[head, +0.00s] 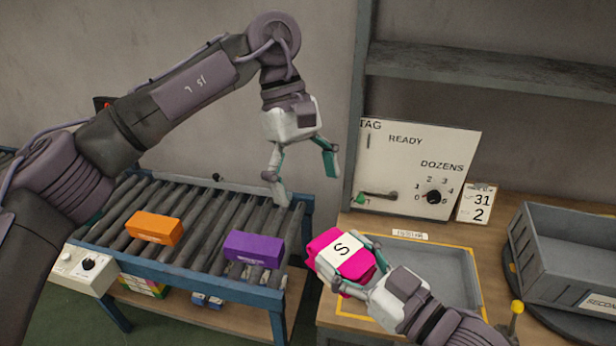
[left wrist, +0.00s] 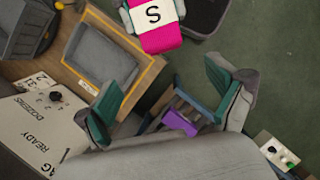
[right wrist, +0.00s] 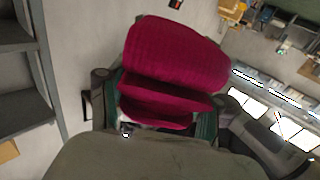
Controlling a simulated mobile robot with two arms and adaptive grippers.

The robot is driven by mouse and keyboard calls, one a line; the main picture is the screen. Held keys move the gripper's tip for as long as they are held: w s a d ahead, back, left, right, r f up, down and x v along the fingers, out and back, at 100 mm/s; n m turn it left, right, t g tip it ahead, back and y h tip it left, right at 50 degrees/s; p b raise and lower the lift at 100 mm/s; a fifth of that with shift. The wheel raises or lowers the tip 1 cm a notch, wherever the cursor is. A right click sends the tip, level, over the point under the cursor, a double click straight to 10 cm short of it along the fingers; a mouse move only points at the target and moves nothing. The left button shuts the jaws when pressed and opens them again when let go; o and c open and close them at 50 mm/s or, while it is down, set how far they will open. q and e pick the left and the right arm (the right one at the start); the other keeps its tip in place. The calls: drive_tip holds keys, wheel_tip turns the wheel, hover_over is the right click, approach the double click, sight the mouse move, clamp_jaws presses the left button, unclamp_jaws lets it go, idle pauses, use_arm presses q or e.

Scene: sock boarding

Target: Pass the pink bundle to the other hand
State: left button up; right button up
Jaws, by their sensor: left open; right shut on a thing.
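The pink bundle (head: 325,242) has a white band marked S. My right gripper (head: 352,262) is shut on it and holds it up between the roller conveyor and the grey tray. The bundle fills the middle of the right wrist view (right wrist: 175,60), where its folded layers show. It also shows at the top of the left wrist view (left wrist: 160,38). My left gripper (head: 302,180) is open and empty, above the conveyor's right end, higher than the bundle and apart from it. Its spread fingers also show in the left wrist view (left wrist: 170,105).
An orange bundle (head: 155,228) and a purple bundle (head: 254,249) lie on the roller conveyor (head: 205,215). A grey tray (head: 450,265) sits on the wooden bench. A grey crate (head: 570,250) stands at right. A tag panel (head: 415,165) and shelf (head: 480,65) stand behind.

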sight(322, 233)
use_arm(q)
drive_tip(key=x, duration=1.1)
drive_tip(key=shift+d+f, duration=0.15)
drive_tip(key=shift+c, duration=0.4)
drive_tip(key=c, duration=1.2)
use_arm(e)
drive_tip(key=shift+a+r, duration=0.1)
drive_tip(key=o, duration=1.3)
